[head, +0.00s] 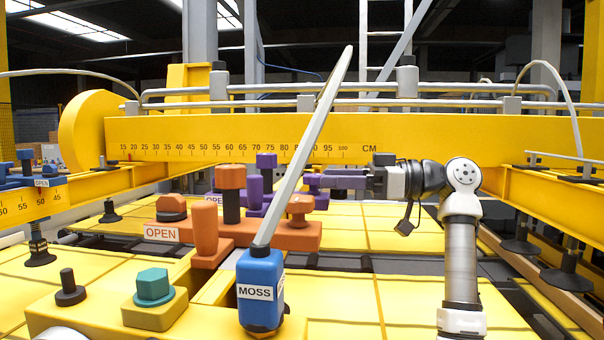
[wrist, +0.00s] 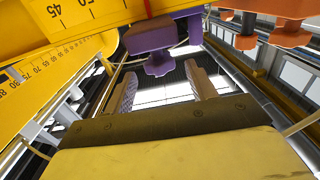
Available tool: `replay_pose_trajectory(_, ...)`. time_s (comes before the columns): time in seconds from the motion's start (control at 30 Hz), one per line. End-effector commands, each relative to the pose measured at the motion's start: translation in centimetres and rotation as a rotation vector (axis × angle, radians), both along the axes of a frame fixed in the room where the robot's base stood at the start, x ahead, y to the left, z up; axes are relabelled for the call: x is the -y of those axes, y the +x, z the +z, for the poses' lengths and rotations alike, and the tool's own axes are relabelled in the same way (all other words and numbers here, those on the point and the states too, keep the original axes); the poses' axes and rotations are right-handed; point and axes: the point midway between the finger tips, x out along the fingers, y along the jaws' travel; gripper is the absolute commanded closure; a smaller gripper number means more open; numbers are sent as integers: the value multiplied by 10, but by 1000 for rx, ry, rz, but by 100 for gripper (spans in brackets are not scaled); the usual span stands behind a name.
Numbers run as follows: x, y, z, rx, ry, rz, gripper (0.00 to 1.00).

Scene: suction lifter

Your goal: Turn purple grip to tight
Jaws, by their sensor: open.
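The purple grip (wrist: 158,62) hangs from a purple bar (wrist: 168,36) in the wrist view, just beyond and between my fingertips. My gripper (wrist: 160,72) is open, with one finger on each side of that line and nothing held. In the head view my gripper (head: 330,181) reaches left from the right side to the purple parts (head: 313,184) behind the orange unit. A purple block on a post (head: 266,160) stands left of it. A label reading OPEN (head: 213,199) is partly hidden by orange parts. I cannot tell whether the fingers touch the grip.
An orange unit (head: 160,233) labelled OPEN, with several knobs, stands in front of the purple one. A blue MOSS handle (head: 262,285) with a long grey rod slants up before both. A teal knob (head: 153,285) is front left. A yellow scaled beam (head: 250,135) runs behind.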

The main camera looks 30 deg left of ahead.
Motion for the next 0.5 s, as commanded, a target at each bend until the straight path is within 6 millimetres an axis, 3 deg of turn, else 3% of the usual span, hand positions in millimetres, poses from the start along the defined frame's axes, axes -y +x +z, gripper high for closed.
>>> replay_pose_trajectory(0.23,-40,-21,1,0,-1,0,44)
replay_pose_trajectory(0.5,-56,-29,0,-1,0,-1,44)
